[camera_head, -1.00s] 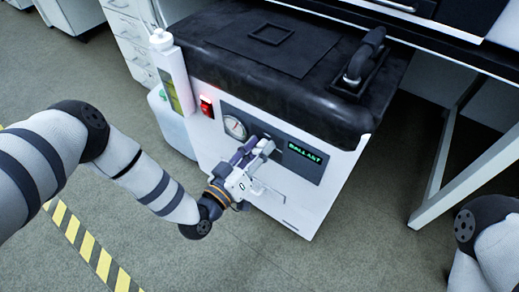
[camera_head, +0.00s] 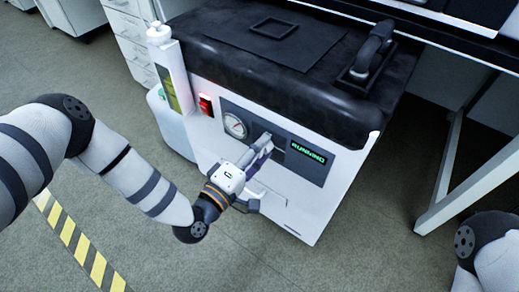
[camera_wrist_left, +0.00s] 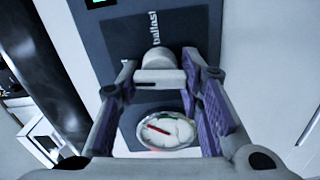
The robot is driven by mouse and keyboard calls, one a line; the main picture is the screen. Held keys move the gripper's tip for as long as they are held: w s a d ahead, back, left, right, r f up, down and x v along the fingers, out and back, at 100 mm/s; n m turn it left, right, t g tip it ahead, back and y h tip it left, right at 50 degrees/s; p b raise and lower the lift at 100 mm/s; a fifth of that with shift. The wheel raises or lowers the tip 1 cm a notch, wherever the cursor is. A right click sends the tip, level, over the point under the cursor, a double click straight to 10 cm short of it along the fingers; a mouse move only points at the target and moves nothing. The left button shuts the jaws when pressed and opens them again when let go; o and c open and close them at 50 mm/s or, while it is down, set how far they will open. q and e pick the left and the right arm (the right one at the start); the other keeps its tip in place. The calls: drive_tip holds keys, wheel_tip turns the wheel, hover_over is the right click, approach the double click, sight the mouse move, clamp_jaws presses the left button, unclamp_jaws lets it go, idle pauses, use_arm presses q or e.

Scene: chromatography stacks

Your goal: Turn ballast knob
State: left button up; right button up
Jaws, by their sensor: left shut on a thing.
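The pump unit is a white box (camera_head: 300,205) with a black top and a dark front panel (camera_head: 318,173). Its green display (camera_head: 308,152) reads "RUNNING". The pale ballast knob (camera_wrist_left: 158,64) is in the left wrist view, below the printed word "ballast" on the panel. My left gripper (camera_head: 263,143) is at the panel, between the round gauge and the display. In the wrist view its two purple-padded fingers (camera_wrist_left: 158,72) are on either side of the knob, shut on it. In the head view the gripper hides the knob. My right gripper is out of view.
A round gauge (camera_head: 235,125) with a red needle is left of the gripper. A black handle (camera_head: 371,52) rises from the top. A white table leg (camera_head: 444,175) stands to the right.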

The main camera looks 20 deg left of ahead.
use_arm(q)
drive_tip(key=shift+f+n, duration=0.1)
drive_tip(key=shift+n, duration=0.6)
drive_tip(key=o, duration=1.2)
drive_tip(key=v, duration=1.2)
